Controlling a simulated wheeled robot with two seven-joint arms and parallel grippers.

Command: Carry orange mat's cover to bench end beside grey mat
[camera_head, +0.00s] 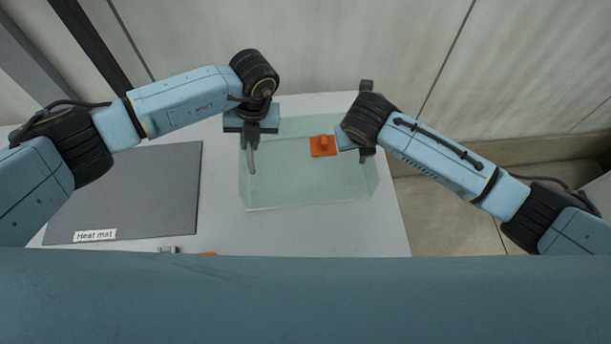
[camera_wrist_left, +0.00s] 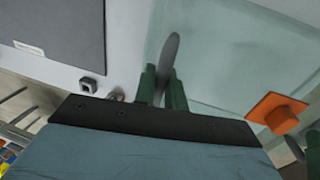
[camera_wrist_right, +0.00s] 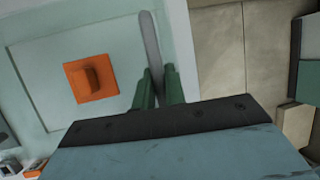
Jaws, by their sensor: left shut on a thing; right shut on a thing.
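The cover (camera_head: 300,185) is a clear, greenish, wide sheet-like piece over the right part of the bench. It also shows in the left wrist view (camera_wrist_left: 215,50) and the right wrist view (camera_wrist_right: 50,60). My left gripper (camera_head: 253,138) is shut on the grey handle bar at its left side. My right gripper (camera_wrist_right: 157,88) is shut on the matching bar at its right side. An orange square with a raised orange block (camera_head: 323,146) shows within the cover's outline, near my right gripper; I cannot tell whether it is on or under it. The grey mat (camera_head: 135,190) lies flat at left.
The grey mat carries a "Heat mat" label (camera_head: 95,236). A small grey fitting (camera_head: 168,249) and an orange piece (camera_head: 208,253) sit at the bench's near edge, partly hidden. The pale bench (camera_head: 395,225) ends just right of the cover. A wall stands behind.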

